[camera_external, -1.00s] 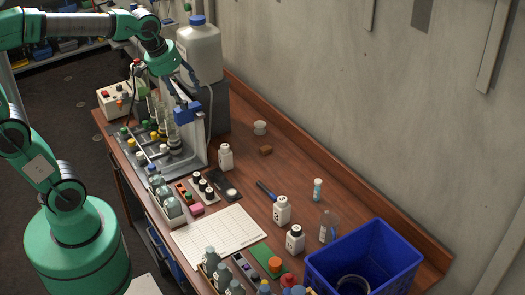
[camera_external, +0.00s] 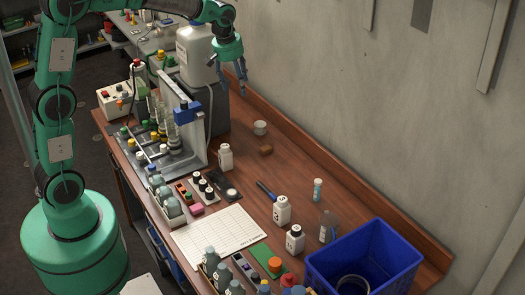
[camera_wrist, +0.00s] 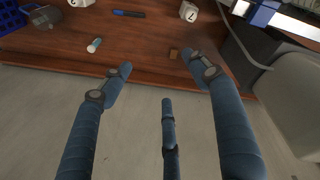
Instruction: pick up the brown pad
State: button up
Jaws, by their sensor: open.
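The brown pad (camera_external: 266,150) is a small brown block lying on the wooden bench, just in front of a small white cup (camera_external: 260,128). It also shows in the wrist view (camera_wrist: 173,53), near the bench's wall-side edge and close to one fingertip in the picture. My gripper (camera_external: 240,86) hangs in the air beside the large white jug, above and behind the pad. Its blue-grey fingers are spread and empty, and they also show in the wrist view (camera_wrist: 158,75).
The large white jug (camera_external: 198,53) stands on a dark grey box near the wall. A clamp rack with a blue block (camera_external: 187,113) and a white bottle (camera_external: 225,157) stand left of the pad. A blue marker (camera_external: 266,190) and blue crate (camera_external: 363,258) lie nearer. Bench right of the pad is clear.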

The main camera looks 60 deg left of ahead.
jog(key=w+a+f+n+p, duration=0.1)
jog(key=w+a+f+n, duration=0.1)
jog(key=w+f, duration=0.4)
jog(key=w+a+f+n+g+p, duration=0.1)
jog(key=w+a+f+n, duration=0.2)
jog(key=f, duration=0.9)
jog(key=w+a+f+n+g+p, duration=0.1)
jog(key=w+a+f+n, duration=0.2)
jog(key=w+f, duration=0.7)
jog(key=shift+a+p, duration=0.35)
jog(key=shift+a, duration=0.55)
jog(key=shift+f, duration=0.15)
send_over(266, 148)
jog(key=shift+w+a+f, duration=0.1)
jog(key=shift+f, duration=2)
jog(key=shift+w+a+f, duration=0.1)
jog(key=shift+f, duration=2)
jog(key=shift+s+f, duration=0.15)
jog(key=shift+f, duration=2.45)
jog(key=shift+c, duration=0.2)
